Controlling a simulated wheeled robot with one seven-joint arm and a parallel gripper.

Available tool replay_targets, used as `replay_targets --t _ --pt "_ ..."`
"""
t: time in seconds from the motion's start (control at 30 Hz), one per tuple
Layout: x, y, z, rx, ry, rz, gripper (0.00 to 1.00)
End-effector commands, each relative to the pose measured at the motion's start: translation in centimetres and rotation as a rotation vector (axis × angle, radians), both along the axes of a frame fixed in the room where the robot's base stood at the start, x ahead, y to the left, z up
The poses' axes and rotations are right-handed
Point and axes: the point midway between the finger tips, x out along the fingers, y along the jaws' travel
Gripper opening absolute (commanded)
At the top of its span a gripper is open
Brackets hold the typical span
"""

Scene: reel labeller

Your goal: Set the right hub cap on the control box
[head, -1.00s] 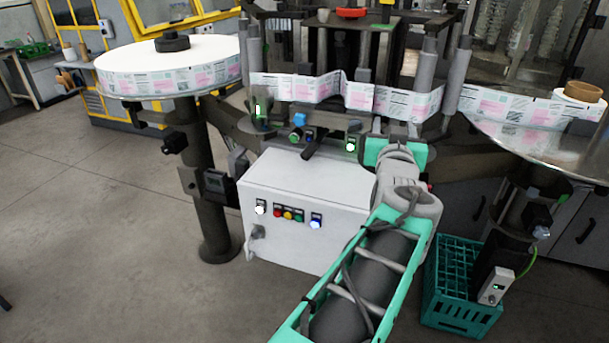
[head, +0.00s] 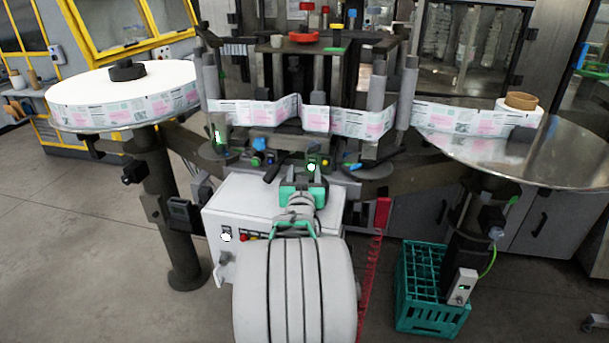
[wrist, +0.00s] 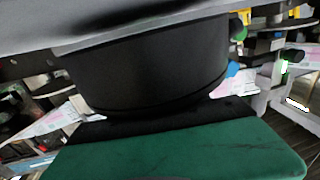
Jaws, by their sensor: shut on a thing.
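The right hub cap (wrist: 150,68) is a black round piece that fills much of the wrist view. My gripper (head: 303,186) is shut on it; a green part of the gripper lies below it in the wrist view. In the head view the cap is mostly hidden by the gripper. The control box (head: 228,205) is a white cabinet with a flat top, below the labeller. My gripper is over the right part of its top in the head view. I cannot tell the gap between cap and box top. My arm hides much of the box front.
The left reel (head: 120,100) carries its own black hub cap (head: 127,71). The right metal disc (head: 500,153) bears a brown core (head: 521,100) without a black cap. Machine posts and the label web (head: 250,111) stand behind the box. A green crate (head: 432,320) is on the floor at right.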

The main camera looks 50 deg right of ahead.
Motion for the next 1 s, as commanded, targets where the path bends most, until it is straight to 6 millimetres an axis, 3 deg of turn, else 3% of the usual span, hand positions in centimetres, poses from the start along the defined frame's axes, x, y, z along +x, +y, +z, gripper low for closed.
replay_targets --t 0.43,0.47,0.7,1.0 --pt "-0.03 -0.04 -1.27 -0.004 -0.003 0.0 0.0" --pt "-0.04 -0.01 -1.29 -0.002 -0.001 0.0 0.54" --pt "-0.05 -0.02 -1.21 -0.002 -0.001 0.0 0.74" --pt "-0.05 -0.02 -0.82 -0.002 -0.001 0.0 0.75"
